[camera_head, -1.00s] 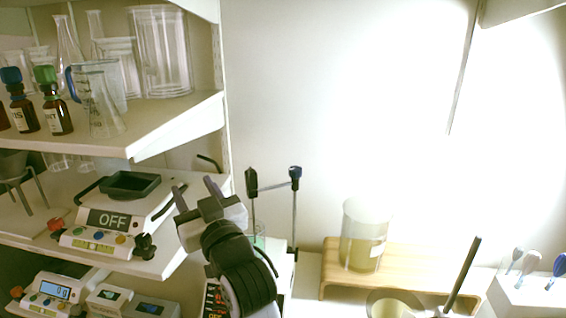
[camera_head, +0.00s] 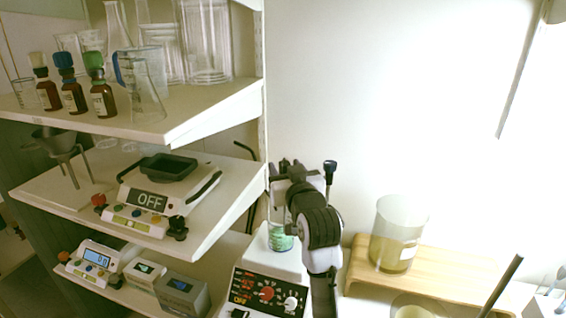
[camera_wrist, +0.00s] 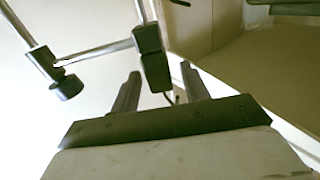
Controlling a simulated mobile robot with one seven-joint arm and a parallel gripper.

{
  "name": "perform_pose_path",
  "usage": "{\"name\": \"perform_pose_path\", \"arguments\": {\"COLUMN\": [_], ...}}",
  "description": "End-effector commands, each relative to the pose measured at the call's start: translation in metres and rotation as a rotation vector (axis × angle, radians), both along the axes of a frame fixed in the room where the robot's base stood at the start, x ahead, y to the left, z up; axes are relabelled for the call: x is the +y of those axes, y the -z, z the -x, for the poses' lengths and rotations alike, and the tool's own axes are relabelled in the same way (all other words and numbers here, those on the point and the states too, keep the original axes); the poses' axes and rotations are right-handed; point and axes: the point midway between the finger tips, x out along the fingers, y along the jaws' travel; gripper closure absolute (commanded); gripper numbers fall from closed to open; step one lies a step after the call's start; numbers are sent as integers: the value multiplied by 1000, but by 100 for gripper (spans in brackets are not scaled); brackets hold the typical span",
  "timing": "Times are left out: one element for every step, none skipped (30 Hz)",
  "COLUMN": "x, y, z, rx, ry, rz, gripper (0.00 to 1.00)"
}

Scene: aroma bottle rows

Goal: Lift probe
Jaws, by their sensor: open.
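The probe's dark block-like head (camera_wrist: 153,66) shows in the wrist view, with a metal rod running up from it and a crossbar to the stand. The stand's dark knob (camera_wrist: 67,89) is to its left. My gripper (camera_wrist: 160,71) is open; the head appears between its two fingers, nearer the left one, and I cannot tell whether they touch. In the head view my gripper (camera_head: 292,164) hides the probe head, and the stand's knob (camera_head: 330,166) stands just right of it. A beaker with green liquid (camera_head: 281,238) is below, on the stirrer (camera_head: 268,287).
Shelves with glassware and dropper bottles (camera_head: 103,99) are left. A wooden stand (camera_head: 362,272) with a beaker of yellowish liquid (camera_head: 397,240) is right. A dark rod (camera_head: 502,283) sticks up at front right.

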Motion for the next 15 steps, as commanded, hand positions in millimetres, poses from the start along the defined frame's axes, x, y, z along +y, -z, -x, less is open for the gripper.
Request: {"name": "perform_pose_path", "arguments": {"x": [3, 4, 5, 6, 7, 7, 7, 8, 8, 8, 8, 8, 8, 8, 8], "y": [-1, -1, -1, -1, 0, 0, 0, 0, 0, 0, 0, 0, 0, 0, 0], "z": [-8, -12, -16, -19, -21, -24, -25, -26, -27, -28, -28, -28, -28, -28, -28], "rx": [0, 1, 1, 0, 0, 0, 0, -1, -1, -1, -1, -1, -1, -1, -1], "ry": [-1, -1, -1, -1, -1, -1, -1, 0, 0, 0, 0, 0, 0, 0, 0], "rz": [1, 1, 0, 0, 0, -1, 0, 0, 0, 0, 0, 0, 0, 0, 0], "gripper": [55, 55, 55, 55, 55, 55, 55, 55, 55, 55, 55, 55, 55, 55, 55]}}
